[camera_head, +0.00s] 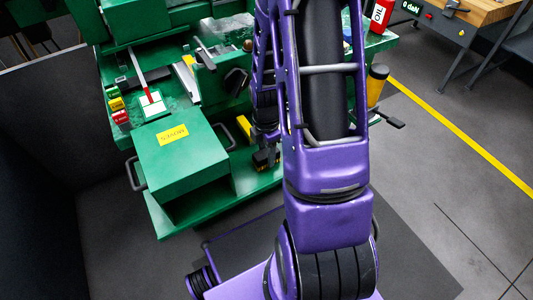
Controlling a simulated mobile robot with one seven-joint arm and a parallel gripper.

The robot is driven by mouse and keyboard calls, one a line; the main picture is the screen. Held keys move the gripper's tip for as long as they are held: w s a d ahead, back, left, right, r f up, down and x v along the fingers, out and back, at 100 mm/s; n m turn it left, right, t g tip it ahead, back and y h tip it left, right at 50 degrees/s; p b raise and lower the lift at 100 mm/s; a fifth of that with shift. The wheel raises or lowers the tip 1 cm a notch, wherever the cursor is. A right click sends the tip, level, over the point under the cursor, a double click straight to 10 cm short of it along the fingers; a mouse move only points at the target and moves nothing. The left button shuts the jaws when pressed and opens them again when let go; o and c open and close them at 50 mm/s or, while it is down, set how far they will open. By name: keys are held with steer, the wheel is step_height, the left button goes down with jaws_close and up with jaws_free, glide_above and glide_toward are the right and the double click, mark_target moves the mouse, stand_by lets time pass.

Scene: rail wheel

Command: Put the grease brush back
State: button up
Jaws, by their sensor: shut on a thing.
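My gripper (265,158) is low behind my purple arm, above the green machine's lower ledge. It is small and dark, and partly hidden by the arm. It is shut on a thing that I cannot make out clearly. I cannot identify the grease brush for sure. A yellow bar (244,128) shows just left of the gripper. A thin grey rod with a red end (147,90) lies over a white and green plate on the machine's top, far left of the gripper.
The green machine (180,165) has a box with a yellow label and side handles. A yellow cylinder with a black top (377,85) is at its right side, below a red oil can (381,14). A wooden bench (478,10) stands back right. The right floor is clear.

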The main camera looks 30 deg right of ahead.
steer(key=shift+f, duration=0.1)
steer(key=o, duration=1.2)
step_height(320, 180, up, 12)
steer(key=p, duration=0.2)
steer(key=shift+p, duration=0.3)
steer(key=shift+r, duration=0.2)
